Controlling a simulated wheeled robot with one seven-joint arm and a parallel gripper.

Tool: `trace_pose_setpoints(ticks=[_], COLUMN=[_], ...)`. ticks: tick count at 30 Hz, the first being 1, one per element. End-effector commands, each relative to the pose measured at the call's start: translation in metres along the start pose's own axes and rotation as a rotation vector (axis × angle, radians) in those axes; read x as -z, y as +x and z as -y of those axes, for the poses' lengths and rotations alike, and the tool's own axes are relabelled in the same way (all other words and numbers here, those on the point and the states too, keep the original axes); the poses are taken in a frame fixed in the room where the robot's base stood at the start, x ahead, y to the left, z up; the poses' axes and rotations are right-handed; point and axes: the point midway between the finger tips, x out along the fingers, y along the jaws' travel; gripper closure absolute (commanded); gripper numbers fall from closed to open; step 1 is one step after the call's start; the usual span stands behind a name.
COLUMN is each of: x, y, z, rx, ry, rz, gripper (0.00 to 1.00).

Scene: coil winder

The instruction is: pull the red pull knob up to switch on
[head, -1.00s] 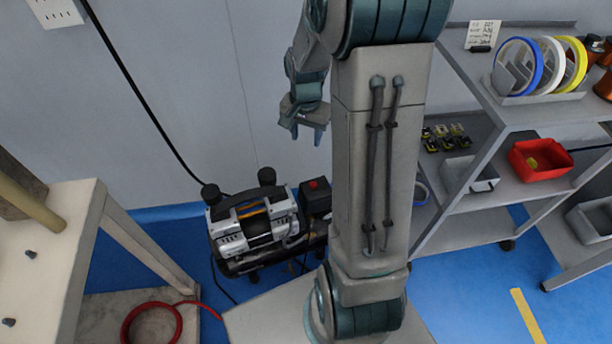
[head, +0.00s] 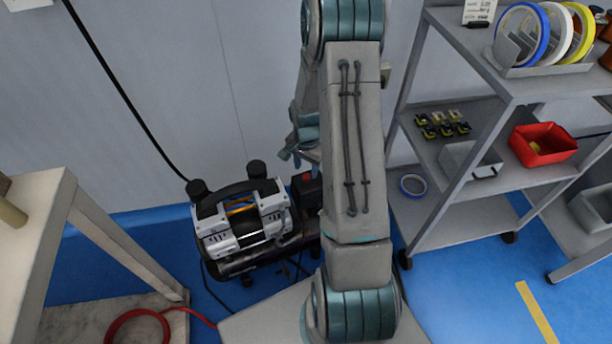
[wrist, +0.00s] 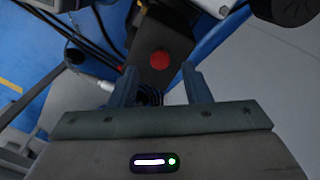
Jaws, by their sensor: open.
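The red pull knob (wrist: 159,60) shows in the wrist view as a round red disc on top of a dark box (wrist: 158,38). It lies ahead of my gripper (wrist: 160,75), in line with the gap between the two fingers. My gripper is open and nothing is between its fingers. In the head view my gripper (head: 298,156) is just above the dark box (head: 308,195) beside the compressor (head: 242,222), partly behind my arm. The knob is hard to make out there, and I cannot tell the exact gap to it.
A shelf rack (head: 484,136) with tape rolls, a red bin (head: 542,145) and a grey bin stands at the right. A pale table (head: 38,240) stands at the left, with a red hose (head: 136,318) near its foot. The wall is close behind.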

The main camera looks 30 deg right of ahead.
Motion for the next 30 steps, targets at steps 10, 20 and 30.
trace_pose_setpoints(ticks=[10, 20, 30], x=[0.000, 0.000, 0.000], y=[0.033, 0.033, 0.023], z=[0.000, 0.000, 0.000], rx=[0.000, 0.000, 0.000], ry=[0.000, 0.000, -0.001], rz=[0.000, 0.000, -0.001], gripper=[0.56, 0.76, 1.00])
